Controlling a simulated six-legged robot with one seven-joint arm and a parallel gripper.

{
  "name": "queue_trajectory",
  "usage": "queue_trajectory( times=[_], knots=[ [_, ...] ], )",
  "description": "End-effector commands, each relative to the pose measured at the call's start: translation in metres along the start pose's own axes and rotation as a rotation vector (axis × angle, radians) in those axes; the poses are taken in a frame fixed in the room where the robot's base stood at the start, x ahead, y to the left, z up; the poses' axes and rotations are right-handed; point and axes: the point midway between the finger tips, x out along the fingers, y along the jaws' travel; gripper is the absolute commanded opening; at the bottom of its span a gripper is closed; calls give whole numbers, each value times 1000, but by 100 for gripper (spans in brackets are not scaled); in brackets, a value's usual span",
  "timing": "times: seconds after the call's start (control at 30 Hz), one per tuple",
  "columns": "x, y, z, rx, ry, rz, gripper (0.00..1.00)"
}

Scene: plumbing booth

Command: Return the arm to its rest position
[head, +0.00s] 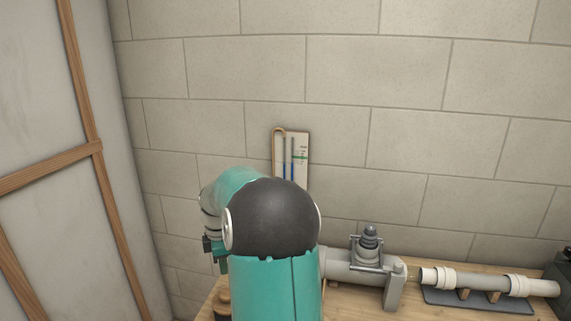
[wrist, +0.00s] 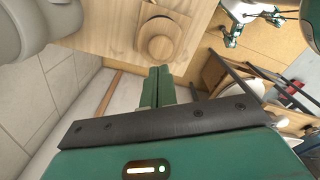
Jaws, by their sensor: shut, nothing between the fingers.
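My gripper (wrist: 158,72) shows in the wrist view with its two green fingers together and nothing between them. It points toward the wooden bench (wrist: 117,32), near a round wooden piece (wrist: 158,46) on it. In the head view my teal arm with its dark rounded joint cover fills the lower middle, bent in front of the wall. Only a small green part at the gripper end shows at the arm's left; the fingertips cannot be made out there.
A grey pipe fitting with a ribbed dark top (head: 370,240) stands on the bench right of my arm. Farther right, a white pipe (head: 480,281) rests on supports. A gauge board (head: 303,158) hangs on the block wall behind my arm. A wood-framed panel (head: 45,180) stands at left.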

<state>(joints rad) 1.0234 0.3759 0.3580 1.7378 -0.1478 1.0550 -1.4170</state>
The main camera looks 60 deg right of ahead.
Motion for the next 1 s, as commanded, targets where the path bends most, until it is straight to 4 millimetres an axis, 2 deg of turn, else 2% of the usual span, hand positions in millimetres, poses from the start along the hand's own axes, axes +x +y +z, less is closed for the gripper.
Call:
queue_trajectory(
  times=[0.5, 0.7, 1.0],
  knots=[
    [55, -1, -4, -4, 0, -1, 0],
    [63, -1, -3, -3, -1, 0, 0],
    [63, -1, -4, -3, -1, 1, 0]
  ],
)
